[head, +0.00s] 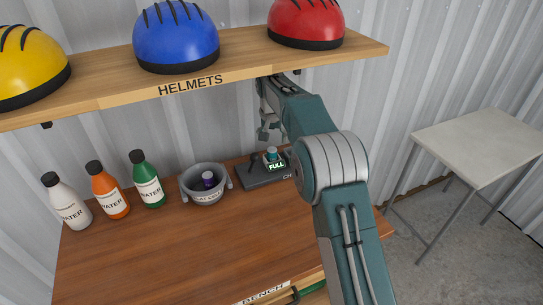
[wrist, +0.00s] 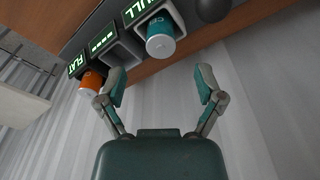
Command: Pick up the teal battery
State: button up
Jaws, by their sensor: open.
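The teal battery (head: 271,153) stands in the dark charger (head: 258,179) at the back right of the bench, behind a lit FULL sign. In the wrist view the teal battery (wrist: 160,46) shows its pale end, in the slot by the FULL sign. An orange battery (wrist: 92,80) sits by the FLAT sign; my arm hides part of the charger in the head view.
A grey bowl (head: 190,188) with a purple battery (head: 208,178) stands left of the charger. Three water bottles (head: 115,193) stand further left. The helmet shelf (head: 240,75) hangs close above my gripper. The bench front (head: 170,255) is clear. A pale table (head: 480,142) stands right.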

aim_at(272, 149)
jog(key=f, duration=0.5)
jog(key=shift+w+a+f, duration=0.1)
jog(key=shift+w+a, duration=0.05)
jog(key=shift+w, duration=0.2)
grip_shut()
